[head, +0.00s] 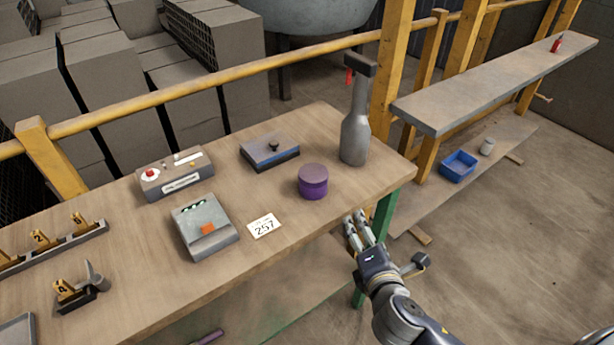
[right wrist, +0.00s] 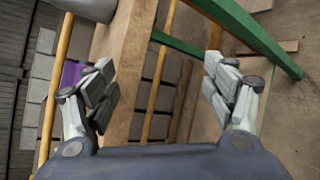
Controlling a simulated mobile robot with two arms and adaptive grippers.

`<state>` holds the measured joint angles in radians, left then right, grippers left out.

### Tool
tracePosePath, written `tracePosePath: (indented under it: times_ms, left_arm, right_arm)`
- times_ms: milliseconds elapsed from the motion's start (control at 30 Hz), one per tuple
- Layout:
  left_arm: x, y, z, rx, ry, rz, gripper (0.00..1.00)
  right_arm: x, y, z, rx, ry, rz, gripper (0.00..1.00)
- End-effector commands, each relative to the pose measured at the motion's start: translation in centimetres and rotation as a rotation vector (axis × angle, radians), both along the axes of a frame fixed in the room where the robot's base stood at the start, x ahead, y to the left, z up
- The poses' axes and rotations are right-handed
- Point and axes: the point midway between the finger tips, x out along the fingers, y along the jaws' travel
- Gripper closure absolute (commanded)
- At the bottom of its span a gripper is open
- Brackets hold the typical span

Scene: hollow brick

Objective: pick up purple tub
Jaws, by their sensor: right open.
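The purple tub (head: 312,185), a short round tub with a darker lid, stands upright on the wooden workbench (head: 290,215) near its right end. In the right wrist view a purple patch of it (right wrist: 70,73) shows at the left, partly hidden behind a finger. My right gripper (head: 355,219) is just off the bench's front edge, to the right and nearer than the tub. In the right wrist view my right gripper (right wrist: 160,88) has its fingers wide apart with nothing between them. My left gripper is not in view.
A grey bottle (head: 356,130) stands behind and right of the tub. A blue-grey box (head: 269,152), a card marked 257 (head: 264,226) and a grey device (head: 205,228) lie to its left. A yellow post (head: 392,70) and green bench leg (head: 384,215) are near the right end.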

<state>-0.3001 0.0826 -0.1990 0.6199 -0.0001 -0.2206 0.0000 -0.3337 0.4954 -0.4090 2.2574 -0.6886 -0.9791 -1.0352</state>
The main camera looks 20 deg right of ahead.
Motion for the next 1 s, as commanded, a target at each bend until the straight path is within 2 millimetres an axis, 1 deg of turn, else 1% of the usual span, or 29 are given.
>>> tracePosePath:
  times_ms: [33,200,267,300,400,500,567,633,900,1000]
  left_arm:
    - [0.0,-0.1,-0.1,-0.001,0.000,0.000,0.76]
    - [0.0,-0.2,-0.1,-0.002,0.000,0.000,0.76]
    - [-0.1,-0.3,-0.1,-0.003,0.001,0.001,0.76]
    - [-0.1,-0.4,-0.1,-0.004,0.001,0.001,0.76]
    - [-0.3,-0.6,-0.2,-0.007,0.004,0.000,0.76]
    - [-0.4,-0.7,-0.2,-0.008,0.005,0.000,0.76]
    - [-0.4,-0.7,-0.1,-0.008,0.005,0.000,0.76]
    - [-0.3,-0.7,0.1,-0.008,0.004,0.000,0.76]
    - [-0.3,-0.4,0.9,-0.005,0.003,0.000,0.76]
    - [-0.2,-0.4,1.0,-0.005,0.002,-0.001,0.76]
  right_arm:
    - [0.5,0.3,1.2,-0.092,-0.032,0.053,0.23]
    - [2.1,2.0,4.6,-0.448,-0.134,0.236,0.23]
    - [2.4,2.8,5.5,-0.577,-0.169,0.298,0.23]
    - [2.6,3.3,6.1,-0.670,-0.194,0.338,0.23]
    - [2.9,4.5,7.1,-0.864,-0.246,0.418,0.23]
    - [3.0,5.4,7.7,-0.989,-0.280,0.466,0.23]
    - [3.2,5.6,7.9,-1.025,-0.291,0.478,0.23]
    - [3.9,5.8,8.1,-1.040,-0.294,0.480,0.23]
    - [7.7,6.2,8.1,-1.035,-0.293,0.480,0.23]
    - [8.4,6.3,8.0,-1.034,-0.293,0.481,0.23]
